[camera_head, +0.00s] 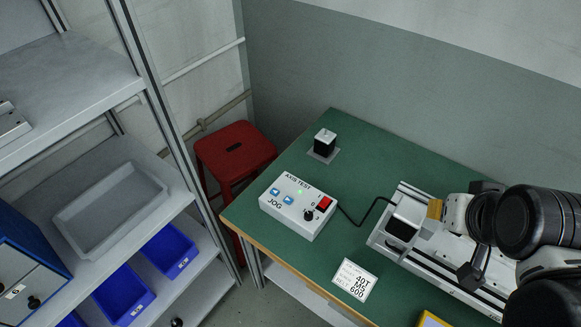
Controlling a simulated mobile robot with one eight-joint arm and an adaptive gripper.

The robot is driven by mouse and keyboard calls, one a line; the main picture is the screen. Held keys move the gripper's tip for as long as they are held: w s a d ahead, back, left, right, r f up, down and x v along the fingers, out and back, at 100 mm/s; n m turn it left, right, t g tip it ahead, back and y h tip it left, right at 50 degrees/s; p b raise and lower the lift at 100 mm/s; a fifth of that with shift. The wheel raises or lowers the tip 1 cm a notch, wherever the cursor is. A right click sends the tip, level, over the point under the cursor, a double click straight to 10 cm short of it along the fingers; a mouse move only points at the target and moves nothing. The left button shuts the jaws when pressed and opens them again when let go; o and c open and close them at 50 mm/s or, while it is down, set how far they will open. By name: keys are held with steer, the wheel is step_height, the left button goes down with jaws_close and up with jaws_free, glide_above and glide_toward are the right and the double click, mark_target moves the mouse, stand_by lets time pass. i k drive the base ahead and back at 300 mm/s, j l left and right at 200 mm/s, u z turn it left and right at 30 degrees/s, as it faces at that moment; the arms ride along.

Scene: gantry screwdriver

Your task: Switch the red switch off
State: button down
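The red switch (324,203) is a small rocker on the top right of a light grey control box (288,222) marked AXIS TEST and JOG. A small green light (299,190) glows near the middle of the box. Which way the rocker is tipped is too small to tell.
The box also has two blue buttons (282,196) and a black knob (308,214). A black cable (352,217) runs from it to the rail unit (380,243). A white label card (354,279) and a small black block (325,142) are on the green table (240,213). A red stool (236,151) stands behind.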

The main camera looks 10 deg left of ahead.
mark_target(326, 201)
steer(key=u, duration=1.05)
steer(key=z, duration=0.3)
